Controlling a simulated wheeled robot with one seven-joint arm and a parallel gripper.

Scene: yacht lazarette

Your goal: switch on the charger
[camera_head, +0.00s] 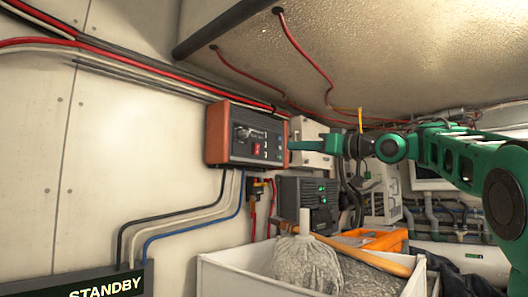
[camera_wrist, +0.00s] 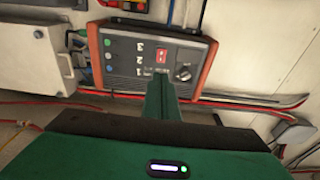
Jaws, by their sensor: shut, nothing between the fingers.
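An orange-edged box with a dark grey front (camera_head: 232,150), which looks like the charger, is fixed to the left wall. Its front carries a dark rotary knob (camera_head: 243,132), a red switch (camera_head: 257,149) and small buttons near the right end. In the wrist view the same box (camera_wrist: 125,72) shows turned, with the red switch (camera_wrist: 161,56), the knob (camera_wrist: 183,73) and numbers 3, 2, 1 beside small round buttons. My gripper (camera_head: 293,145) is shut and empty, pointing at the box's front from the right. Its fingertips (camera_wrist: 160,72) overlap the panel near the number 1; contact cannot be told.
A black display (camera_head: 105,287) reads STANDBY at lower left. A pale box (camera_head: 311,133) and a dark unit with green lights (camera_head: 300,190) sit close by. Below is a white bin (camera_head: 235,278) holding a mop (camera_head: 305,262). Cables run along the wall.

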